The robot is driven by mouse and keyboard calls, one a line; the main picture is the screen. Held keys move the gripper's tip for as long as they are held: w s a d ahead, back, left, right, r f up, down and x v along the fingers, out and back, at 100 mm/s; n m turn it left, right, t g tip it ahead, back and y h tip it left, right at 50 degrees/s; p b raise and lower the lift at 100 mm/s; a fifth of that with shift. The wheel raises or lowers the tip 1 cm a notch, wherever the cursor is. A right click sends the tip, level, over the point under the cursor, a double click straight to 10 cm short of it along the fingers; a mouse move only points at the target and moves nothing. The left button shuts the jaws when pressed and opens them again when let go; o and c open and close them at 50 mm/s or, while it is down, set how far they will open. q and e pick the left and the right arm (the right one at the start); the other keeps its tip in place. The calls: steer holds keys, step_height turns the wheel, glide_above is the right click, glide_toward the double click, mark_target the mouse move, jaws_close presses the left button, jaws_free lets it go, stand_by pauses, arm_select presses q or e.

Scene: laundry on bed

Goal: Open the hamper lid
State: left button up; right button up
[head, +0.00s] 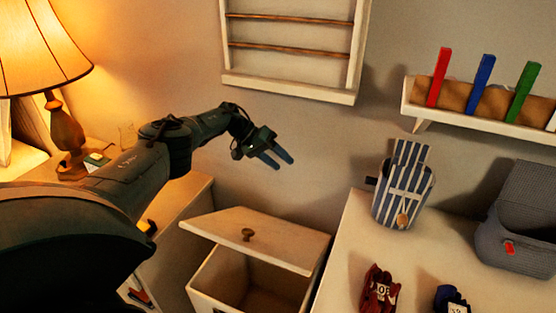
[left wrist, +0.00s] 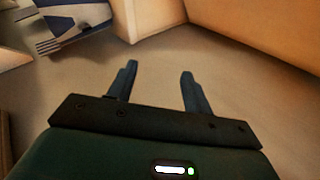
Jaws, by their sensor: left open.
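The hamper is a pale box (head: 213,285) at the bottom middle of the head view. Its lid (head: 285,243) is a pale panel with a round brown knob (head: 247,234). The lid is tilted up, and part of the dark inside shows below its front edge. My left gripper (head: 278,161) is above and slightly right of the lid, apart from it, with its fingers spread and nothing between them. The left wrist view shows the same open, empty fingers (left wrist: 158,75). My right gripper is not in view.
A lit lamp (head: 66,135) stands at left. A wall rack (head: 290,87) and a peg shelf (head: 480,119) hang above.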

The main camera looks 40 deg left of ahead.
arm_select(q)
steer(key=shift+a+r, duration=0.1)
steer(key=v, duration=1.3)
